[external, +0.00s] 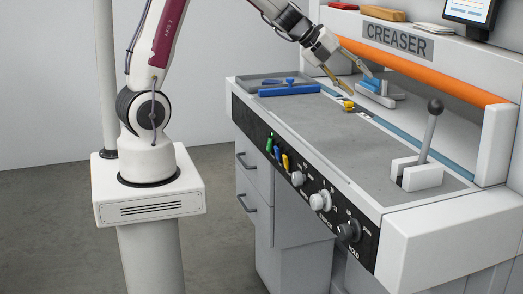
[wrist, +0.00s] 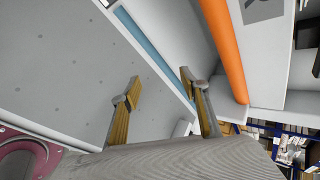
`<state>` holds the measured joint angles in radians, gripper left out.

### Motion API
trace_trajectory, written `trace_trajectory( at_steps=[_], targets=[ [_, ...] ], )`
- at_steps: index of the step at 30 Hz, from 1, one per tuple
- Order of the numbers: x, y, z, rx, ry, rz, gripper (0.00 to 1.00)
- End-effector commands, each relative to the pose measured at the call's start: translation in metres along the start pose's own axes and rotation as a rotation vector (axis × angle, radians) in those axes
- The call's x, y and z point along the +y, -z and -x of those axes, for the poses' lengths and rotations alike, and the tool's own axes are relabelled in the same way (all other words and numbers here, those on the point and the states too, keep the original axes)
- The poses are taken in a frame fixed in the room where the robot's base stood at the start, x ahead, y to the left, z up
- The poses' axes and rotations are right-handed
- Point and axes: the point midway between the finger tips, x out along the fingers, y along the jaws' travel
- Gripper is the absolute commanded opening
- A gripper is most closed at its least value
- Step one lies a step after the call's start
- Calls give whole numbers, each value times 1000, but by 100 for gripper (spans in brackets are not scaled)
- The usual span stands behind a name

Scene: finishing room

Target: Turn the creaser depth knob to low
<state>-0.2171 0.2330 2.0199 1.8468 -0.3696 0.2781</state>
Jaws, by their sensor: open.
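The creaser is a long grey machine with a sign (external: 398,40) reading CREASER. Its black front panel carries three round knobs: a grey one (external: 297,178), a pale middle one (external: 320,200) and a dark one (external: 348,232) marked HOLD. The label under the middle knob looks like DEPTH but is too small to read surely, and the knob settings cannot be read. My gripper (external: 361,84) is open and empty above the back of the bed, far from the knobs. In the wrist view my gripper (wrist: 160,79) shows two separated fingers over the grey bed; no knob is visible there.
Green, blue and yellow switches (external: 277,152) sit left of the knobs. A lever (external: 430,130) stands at the bed's right end. An orange bar (external: 425,70) runs behind. Space before the panel is clear.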

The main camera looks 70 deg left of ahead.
Motion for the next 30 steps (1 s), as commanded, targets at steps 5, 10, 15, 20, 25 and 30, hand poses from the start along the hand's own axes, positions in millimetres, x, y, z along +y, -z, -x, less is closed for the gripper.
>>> trace_trajectory(
  at_steps=[5,10,15,20,25,30],
  targets=[
    [-9,-24,0,-115,25,185,45],
    [-7,-45,3,-218,34,366,45],
    [2,-61,7,-313,29,554,45],
    [18,-70,13,-396,8,733,45],
    [39,-71,19,-475,-28,925,45],
    [63,-63,26,-547,-83,1116,45]
  ],
)
